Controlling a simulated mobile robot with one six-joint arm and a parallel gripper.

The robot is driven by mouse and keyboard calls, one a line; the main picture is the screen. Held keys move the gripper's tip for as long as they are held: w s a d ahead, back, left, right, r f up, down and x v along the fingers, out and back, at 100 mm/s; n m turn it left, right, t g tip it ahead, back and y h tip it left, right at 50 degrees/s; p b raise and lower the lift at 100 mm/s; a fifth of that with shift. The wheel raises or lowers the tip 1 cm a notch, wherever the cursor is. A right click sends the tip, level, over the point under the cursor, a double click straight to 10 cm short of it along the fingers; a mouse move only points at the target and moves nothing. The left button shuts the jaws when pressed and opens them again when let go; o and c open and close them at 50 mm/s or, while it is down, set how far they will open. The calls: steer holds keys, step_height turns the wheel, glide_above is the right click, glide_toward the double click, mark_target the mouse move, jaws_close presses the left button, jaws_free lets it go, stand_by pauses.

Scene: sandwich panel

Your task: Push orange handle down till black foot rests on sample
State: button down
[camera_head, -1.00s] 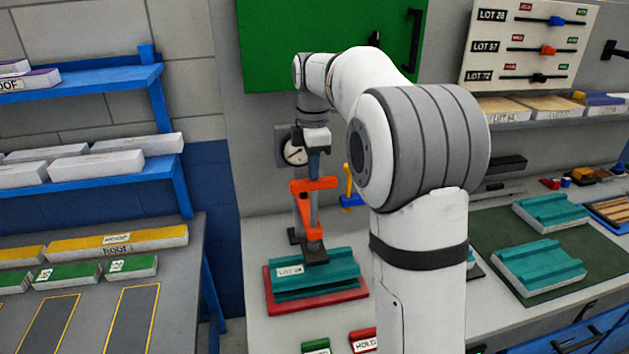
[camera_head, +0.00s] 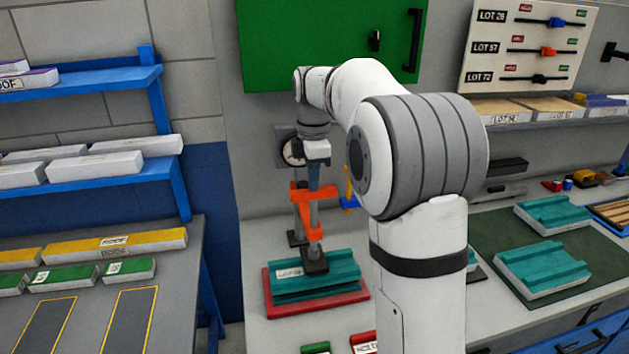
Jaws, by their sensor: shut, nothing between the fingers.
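The orange handle (camera_head: 314,193) belongs to a small press with a grey upright column. Its black foot (camera_head: 315,266) is low over the teal sample (camera_head: 343,271). The foot appears to meet the sample's top, and I can make out no gap, but contact is not certain from this angle. The sample lies on a red base (camera_head: 347,300) and has a white label on its front. My gripper (camera_head: 315,181) is shut and empty, pointing down, with its tips at the top of the orange handle. The exact contact there is too small to tell.
A round dial gauge (camera_head: 288,151) is partly hidden behind my gripper. A yellow-and-blue lever (camera_head: 350,190) stands just right of the press, near my arm. A red block (camera_head: 363,342) and a green block (camera_head: 316,348) lie in front. Bench to the left of the base is clear.

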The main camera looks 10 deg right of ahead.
steer(key=shift+f+b, duration=0.9)
steer(key=shift+f, duration=0.7)
steer(key=shift+r, duration=0.15)
steer(key=shift+r+p, duration=2.8)
steer(key=shift+r, duration=0.15)
steer(key=shift+s, duration=0.3)
steer(key=s+f+m+t+b, duration=0.1)
steer(key=s+f+m, duration=0.3)
steer(key=s+m, duration=0.5)
steer(key=s+f+m+t+b, duration=0.1)
steer(key=s+f+m, duration=0.3)
steer(key=s+m, duration=0.5)
steer(key=s+t, duration=0.1)
steer(key=s, duration=0.9)
steer(key=shift+s+f+b, duration=0.2)
steer(key=shift+b, duration=0.1)
